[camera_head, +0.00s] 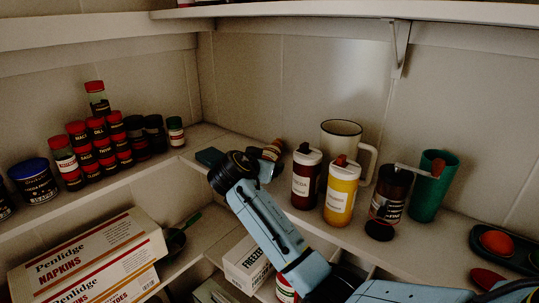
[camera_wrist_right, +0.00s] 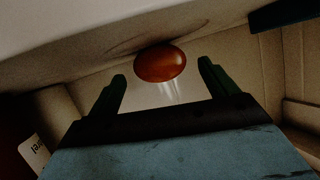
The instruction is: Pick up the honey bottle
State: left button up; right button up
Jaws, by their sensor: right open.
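My right gripper (camera_head: 238,160) reaches over the shelf near the corner, its two fingers (camera_wrist_right: 165,82) spread and empty. A small orange-brown bottle with a pale label (camera_head: 272,150) is just beyond the gripper, partly hidden by it; it looks tilted or lying. In the right wrist view, a glossy red-brown oval (camera_wrist_right: 160,64) shows ahead, between the fingertips and apart from them. It may be the end of this bottle. No readable label marks the honey. A yellow bottle (camera_head: 341,196) and a dark red bottle (camera_head: 306,182) stand right of my arm. My left gripper is not in view.
A cream mug (camera_head: 341,139), a dark jar (camera_head: 390,195) and a green tumbler (camera_head: 428,190) stand farther right. Stacked spice jars (camera_head: 104,143) fill the left shelf. Napkin boxes (camera_head: 82,255) sit below. An upper shelf (camera_head: 290,12) overhangs.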

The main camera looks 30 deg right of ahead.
aim_at(270, 155)
jog(key=x, duration=0.4)
jog(key=shift+r+p, duration=0.1)
jog(key=shift+p, duration=0.2)
jog(key=shift+a, duration=0.1)
jog(key=shift+c, duration=0.5)
jog(key=c, duration=1.1)
jog(key=shift+r, duration=0.15)
